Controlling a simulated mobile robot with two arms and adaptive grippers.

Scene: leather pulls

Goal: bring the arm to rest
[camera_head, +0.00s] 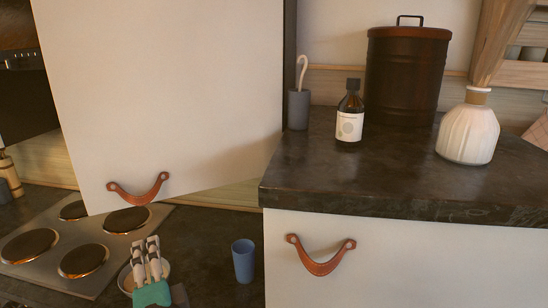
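My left gripper (146,246) points upward at the lower left, over the dark counter. Its two pale fingers stand close together with nothing visible between them, so it looks shut and empty. It is below the white upper cabinet door (170,80) and apart from that door's brown leather pull (138,189). A second leather pull (320,256) is on the white front (410,265) at the lower right, well away from the gripper. My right gripper is not in view.
A blue cup (243,261) stands right of my gripper. A bowl (128,280) is partly hidden behind it, and a hob (60,245) lies left. The dark raised top (400,185) holds a brown bottle (350,113), white vase (468,130), lidded canister (405,75) and grey holder (298,108).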

